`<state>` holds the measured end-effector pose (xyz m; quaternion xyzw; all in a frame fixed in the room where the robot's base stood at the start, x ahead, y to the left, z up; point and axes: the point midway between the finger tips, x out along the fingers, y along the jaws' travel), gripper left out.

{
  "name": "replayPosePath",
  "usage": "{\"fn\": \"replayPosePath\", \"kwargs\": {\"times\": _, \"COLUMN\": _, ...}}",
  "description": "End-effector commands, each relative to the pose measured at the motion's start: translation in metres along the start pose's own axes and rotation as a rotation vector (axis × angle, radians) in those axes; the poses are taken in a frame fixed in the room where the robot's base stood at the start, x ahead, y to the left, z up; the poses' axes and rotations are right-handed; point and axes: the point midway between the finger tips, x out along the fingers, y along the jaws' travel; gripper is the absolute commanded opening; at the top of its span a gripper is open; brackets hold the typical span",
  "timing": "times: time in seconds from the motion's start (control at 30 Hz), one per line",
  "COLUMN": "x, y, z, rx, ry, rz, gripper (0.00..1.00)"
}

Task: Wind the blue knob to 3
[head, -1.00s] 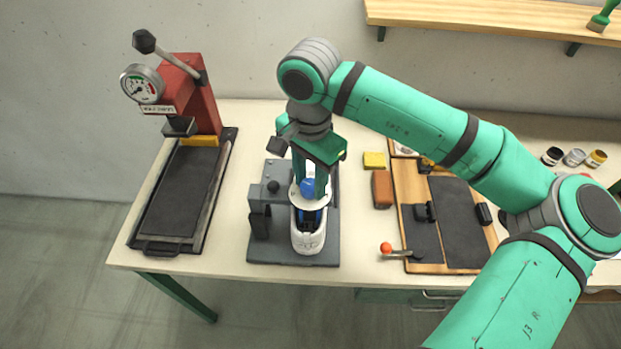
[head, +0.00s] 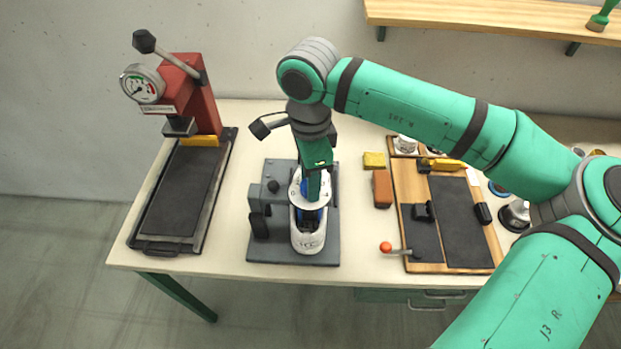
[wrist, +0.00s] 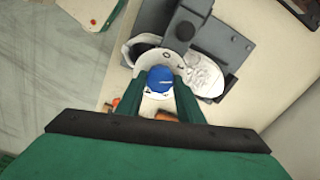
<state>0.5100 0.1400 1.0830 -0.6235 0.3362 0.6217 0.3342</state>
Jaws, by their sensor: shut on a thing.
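The blue knob (wrist: 160,79) sits on a white dial plate (wrist: 172,60) above a white shoe (wrist: 203,75) in the wrist view. In the head view the dial plate (head: 309,190) shows over the shoe (head: 308,236), and the knob is mostly hidden by my gripper. My gripper (wrist: 160,84) points down, its two green fingers on either side of the knob, shut on it. It also shows in the head view (head: 313,190). The numbers on the dial are too small to read.
The shoe stands on a dark grey fixture (head: 270,247). A red press with a gauge (head: 187,95) stands to the left. To the right are a yellow block (head: 374,160), a brown block (head: 382,189) and a wooden board with a red-knobbed lever (head: 398,250).

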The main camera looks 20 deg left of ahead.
Motion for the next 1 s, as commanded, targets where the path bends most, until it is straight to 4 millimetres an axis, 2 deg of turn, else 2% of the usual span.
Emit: {"fn": "replayPosePath", "kwargs": {"times": 1.0, "x": 0.0001, "y": 0.0003, "z": 0.0030, "rx": 0.957, "ry": -0.006, "rz": 0.000, "gripper": 0.11}}
